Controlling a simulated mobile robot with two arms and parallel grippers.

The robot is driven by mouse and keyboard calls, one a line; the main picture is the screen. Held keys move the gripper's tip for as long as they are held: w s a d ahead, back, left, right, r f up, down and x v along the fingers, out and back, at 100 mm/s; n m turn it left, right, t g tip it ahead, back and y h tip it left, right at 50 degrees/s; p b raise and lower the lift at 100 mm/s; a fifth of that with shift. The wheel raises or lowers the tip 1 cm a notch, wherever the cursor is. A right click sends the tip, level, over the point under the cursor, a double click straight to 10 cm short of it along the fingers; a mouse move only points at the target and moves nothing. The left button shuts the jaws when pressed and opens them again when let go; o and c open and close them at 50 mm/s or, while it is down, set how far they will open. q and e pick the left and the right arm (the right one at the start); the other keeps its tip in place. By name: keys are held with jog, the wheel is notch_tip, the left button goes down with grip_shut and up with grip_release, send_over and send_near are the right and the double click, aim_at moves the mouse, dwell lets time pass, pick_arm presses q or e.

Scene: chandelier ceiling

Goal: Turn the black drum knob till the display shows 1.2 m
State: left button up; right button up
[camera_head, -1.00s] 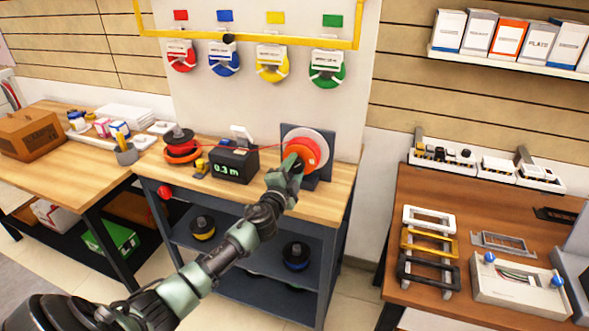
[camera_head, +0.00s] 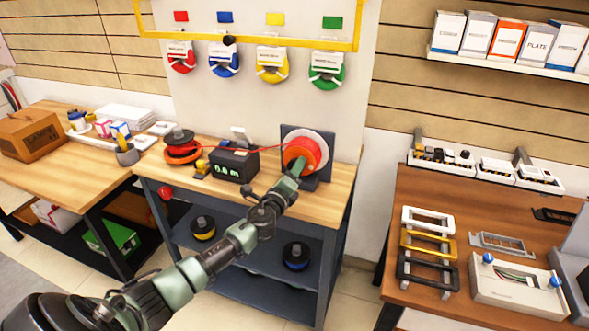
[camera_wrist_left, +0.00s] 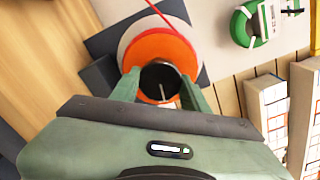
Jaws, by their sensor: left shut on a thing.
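The drum (camera_head: 308,150) has a white flange and an orange-red face, and is mounted on a dark upright plate at the right end of the workbench. In the left wrist view, the black knob (camera_wrist_left: 160,78) stands out from the middle of the orange face (camera_wrist_left: 140,50). My left gripper (camera_wrist_left: 160,85) is shut on the knob, one finger on each side. In the head view, my left gripper (camera_head: 296,168) covers the knob. The black display box (camera_head: 233,165) stands left of the drum; its green digits are too blurred to read. My right gripper is not in view.
A red line runs from the drum over the display box to an orange spool (camera_head: 182,152). Coloured spools hang on the wall panel behind. A brown table (camera_head: 400,290) with frames stands at the right. Floor lies between the tables.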

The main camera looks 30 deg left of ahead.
pick_arm(q)
jog(key=m+p, duration=0.1)
jog(key=m, duration=0.4)
jog(key=shift+f+m, duration=0.15)
jog(key=shift+m, duration=0.15)
dwell(0.4)
jog(key=o, duration=1.4)
jog(key=shift+c, duration=0.2)
jog(key=shift+s, duration=0.15)
jog(key=v, duration=0.7)
jog(key=shift+s+d, duration=0.15)
jog(key=shift+s, duration=0.15)
